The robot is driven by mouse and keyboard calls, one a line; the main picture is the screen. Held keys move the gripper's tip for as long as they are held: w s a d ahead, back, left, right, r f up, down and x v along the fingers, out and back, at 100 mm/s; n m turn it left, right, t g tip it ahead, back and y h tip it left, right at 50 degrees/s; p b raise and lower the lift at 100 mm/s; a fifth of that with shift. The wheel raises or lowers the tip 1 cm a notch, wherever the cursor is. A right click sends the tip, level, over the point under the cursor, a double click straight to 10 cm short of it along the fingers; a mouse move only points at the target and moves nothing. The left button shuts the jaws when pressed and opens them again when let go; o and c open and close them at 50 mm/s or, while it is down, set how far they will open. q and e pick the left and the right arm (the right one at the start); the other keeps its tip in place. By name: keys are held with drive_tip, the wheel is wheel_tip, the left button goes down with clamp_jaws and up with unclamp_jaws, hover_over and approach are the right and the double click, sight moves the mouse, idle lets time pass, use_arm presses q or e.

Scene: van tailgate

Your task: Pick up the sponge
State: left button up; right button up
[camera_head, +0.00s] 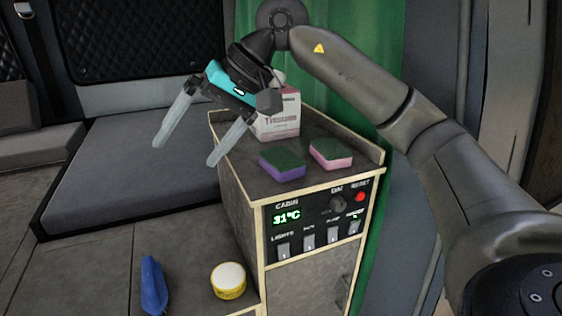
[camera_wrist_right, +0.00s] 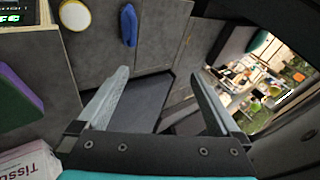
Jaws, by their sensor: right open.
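Two sponges with dark green tops lie on the cabinet top (camera_head: 240,158). The purple sponge (camera_head: 282,164) is the left one, and the pink sponge (camera_head: 331,154) is beside it on the right, a little apart. In the right wrist view, the purple sponge (camera_wrist_right: 20,98) shows at the left edge; I cannot make out the pink one there. My right gripper (camera_head: 188,142) is open and empty, above and to the left of the sponges, past the cabinet's left edge. Its fingers also show in the right wrist view (camera_wrist_right: 160,100). My left gripper is not in view.
A tissue box (camera_head: 278,113) stands behind the sponges, close to my right gripper. A raised rim edges the cabinet's back right. A control panel (camera_head: 315,222) is on its front. A blue object (camera_head: 153,285) and a yellow-and-white round container (camera_head: 228,281) lie on the lower surface in front.

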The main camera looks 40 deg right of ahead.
drive_tip(key=s+d+r+h, duration=0.2)
drive_tip(key=d+r+h, duration=0.15)
drive_tip(key=d, duration=0.55)
drive_tip(key=h+b, duration=0.2)
drive_tip(key=h, duration=0.2)
hover_over(283, 157)
drive_tip(key=s, duration=0.3)
drive_tip(key=shift+n+y, duration=0.25)
drive_tip(key=shift+n, duration=0.15)
wheel_tip(283, 157, down, 7)
drive_tip(key=shift+r, duration=0.2)
drive_tip(key=x, duration=0.3)
drive_tip(key=p+x, duration=0.1)
drive_tip(key=x, duration=0.1)
drive_tip(key=shift+w+a, duration=0.25)
drive_tip(key=shift+w+f, duration=0.15)
drive_tip(key=shift+f, duration=0.3)
drive_tip(key=shift+f, duration=0.2)
drive_tip(key=c, duration=1.2)
